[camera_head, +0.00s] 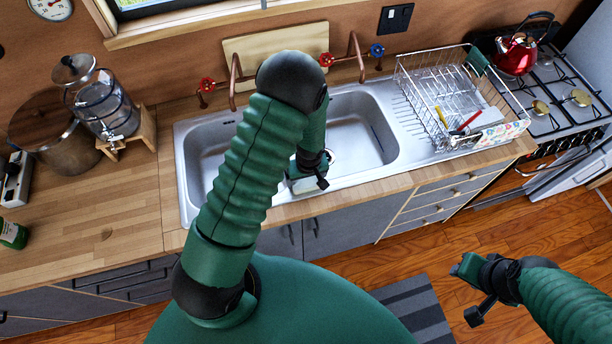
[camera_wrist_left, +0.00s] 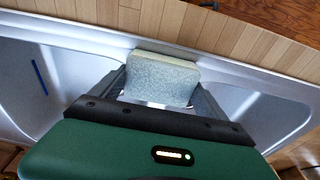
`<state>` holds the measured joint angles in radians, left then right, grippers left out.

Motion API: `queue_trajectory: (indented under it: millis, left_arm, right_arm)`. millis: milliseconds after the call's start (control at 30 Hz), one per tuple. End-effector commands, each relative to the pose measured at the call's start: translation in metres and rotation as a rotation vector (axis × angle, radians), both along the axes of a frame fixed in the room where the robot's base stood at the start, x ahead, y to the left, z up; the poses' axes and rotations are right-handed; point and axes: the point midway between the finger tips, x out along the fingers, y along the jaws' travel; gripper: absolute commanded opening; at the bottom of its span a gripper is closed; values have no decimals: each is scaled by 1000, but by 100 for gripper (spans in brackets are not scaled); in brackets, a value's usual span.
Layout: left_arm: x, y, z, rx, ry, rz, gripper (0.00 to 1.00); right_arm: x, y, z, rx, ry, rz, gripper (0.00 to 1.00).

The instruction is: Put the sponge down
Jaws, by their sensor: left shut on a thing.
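The sponge (camera_wrist_left: 162,78) is a pale, speckled grey-green block with a light cream side. My left gripper (camera_wrist_left: 160,90) is shut on it, one finger on each side. The left arm reaches over the steel sink (camera_head: 365,125), and its gripper (camera_head: 307,183) is near the sink's front rim. Whether the sponge touches the sink is unclear. My right gripper (camera_head: 468,268) is over the floor at the lower right, with its jaw state unclear.
A wire dish rack (camera_head: 440,85) stands on the drainboard right of the sink. A red kettle (camera_head: 515,52) is on the stove. A glass dispenser (camera_head: 100,102) and a large pot (camera_head: 50,140) stand left. The wooden counter (camera_head: 90,210) has free room.

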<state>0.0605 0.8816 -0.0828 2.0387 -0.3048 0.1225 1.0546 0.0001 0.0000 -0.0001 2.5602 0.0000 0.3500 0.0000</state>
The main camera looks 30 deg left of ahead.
Motion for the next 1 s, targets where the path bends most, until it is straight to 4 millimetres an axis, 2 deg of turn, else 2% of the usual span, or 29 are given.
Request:
queue_trajectory:
  millis: [300, 333, 433, 867, 1000]
  left_arm:
    - [-1, 0, -5, 1, -2, -1, 47]
    - [-1, 0, -5, 1, -2, 0, 87]
    - [0, 0, -4, 0, -1, 0, 100]
    - [-1, 0, -4, 0, -1, 0, 100]
    - [0, -1, 2, 0, -4, 0, 100]
  right_arm:
    - [0, 0, -2, 0, 0, 0, 36]
    - [0, 0, -1, 0, 0, 0, 36]
    - [0, 0, -1, 0, 0, 0, 36]
    - [0, 0, -1, 0, 0, 0, 36]
    - [0, 0, -1, 0, 0, 0, 36]
